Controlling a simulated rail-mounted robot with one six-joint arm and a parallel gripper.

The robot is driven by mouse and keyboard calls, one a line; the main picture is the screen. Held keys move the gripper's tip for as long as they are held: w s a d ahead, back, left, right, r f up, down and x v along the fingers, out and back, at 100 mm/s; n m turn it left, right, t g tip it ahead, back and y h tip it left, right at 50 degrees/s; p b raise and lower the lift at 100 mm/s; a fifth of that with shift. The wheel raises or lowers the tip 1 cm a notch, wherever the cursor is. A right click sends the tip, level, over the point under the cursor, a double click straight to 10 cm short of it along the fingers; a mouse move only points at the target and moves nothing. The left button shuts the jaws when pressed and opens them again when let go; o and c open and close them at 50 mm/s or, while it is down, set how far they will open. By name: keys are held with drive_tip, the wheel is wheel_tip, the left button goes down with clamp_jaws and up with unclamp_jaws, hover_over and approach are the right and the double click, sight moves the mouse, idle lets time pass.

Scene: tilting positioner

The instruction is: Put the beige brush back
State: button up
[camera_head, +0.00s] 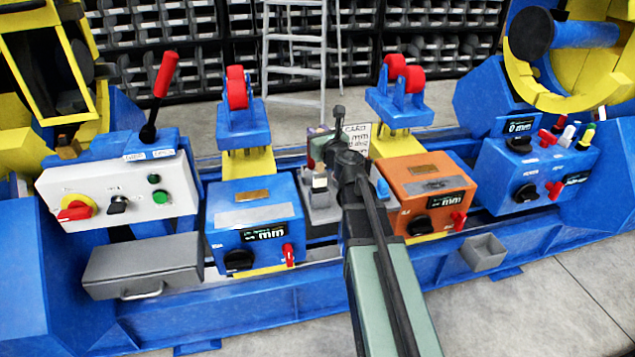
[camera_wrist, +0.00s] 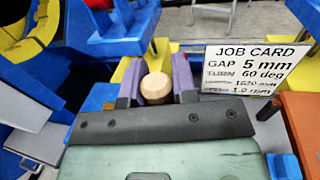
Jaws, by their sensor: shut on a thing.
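My gripper (camera_wrist: 157,70) is shut in the wrist view, with its two purple fingers on either side of the beige brush (camera_wrist: 155,88). Only the rounded, pale end of the brush shows; the rest is hidden. In the head view my gripper (camera_head: 320,140) is partly hidden behind my dark wrist, between the blue and orange units. I cannot make out the brush clearly there. I cannot tell which place in view belongs to the brush.
A job card (camera_wrist: 257,69) stands right of my gripper in the wrist view. The blue unit (camera_head: 256,222) and orange unit (camera_head: 425,195) flank my arm. Red roller stands (camera_head: 242,120) rise behind. A small open grey bin (camera_head: 484,253) is at the right front. A grey drawer box (camera_head: 143,266) is at left.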

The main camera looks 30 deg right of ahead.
sight(319, 176)
wheel_tip(319, 176, down, 8)
drive_tip(key=b, duration=0.5)
drive_tip(key=shift+r, duration=0.2)
drive_tip(key=o, duration=0.9)
drive_tip(key=shift+r, duration=0.15)
